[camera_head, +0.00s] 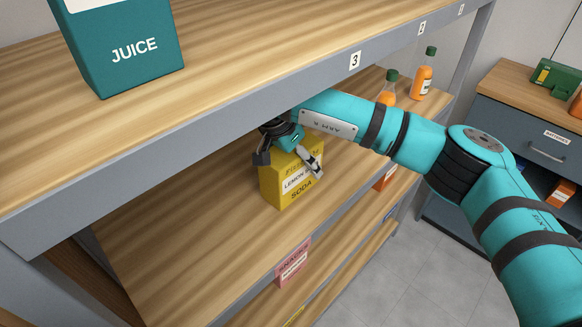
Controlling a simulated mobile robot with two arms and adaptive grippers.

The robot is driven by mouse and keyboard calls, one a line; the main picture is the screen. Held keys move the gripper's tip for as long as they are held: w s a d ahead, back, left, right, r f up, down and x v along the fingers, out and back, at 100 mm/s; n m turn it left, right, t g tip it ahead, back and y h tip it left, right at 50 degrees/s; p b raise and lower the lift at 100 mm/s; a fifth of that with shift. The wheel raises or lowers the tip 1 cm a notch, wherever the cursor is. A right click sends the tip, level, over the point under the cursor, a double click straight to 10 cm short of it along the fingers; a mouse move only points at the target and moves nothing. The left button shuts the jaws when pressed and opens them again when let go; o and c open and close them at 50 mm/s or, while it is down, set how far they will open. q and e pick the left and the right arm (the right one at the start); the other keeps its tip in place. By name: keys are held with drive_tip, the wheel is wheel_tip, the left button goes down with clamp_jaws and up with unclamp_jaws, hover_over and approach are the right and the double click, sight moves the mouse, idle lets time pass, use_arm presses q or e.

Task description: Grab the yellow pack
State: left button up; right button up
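The yellow pack (291,190), a lemon soda box, stands upright on the wooden shelf below the top one. My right gripper (289,166) is at the top of the pack, its arm coming in from the right. One finger is at the pack's left edge, and the other lies in front of its upper right part. I cannot tell whether the fingers press on the pack or stand open around it. The gripper hides part of the pack's top. My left gripper is not in view.
A teal juice carton (122,45) stands on the upper shelf (230,60), whose grey edge runs just above my gripper. Orange bottles (423,80) stand further along the lower shelf (190,240). That shelf is bare left of the pack. A drawer cabinet (520,120) stands right.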

drive_tip(key=shift+f+b, duration=0.3)
drive_tip(key=c, duration=1.5)
drive_tip(key=shift+c, duration=0.6)
drive_tip(key=shift+r, duration=0.1)
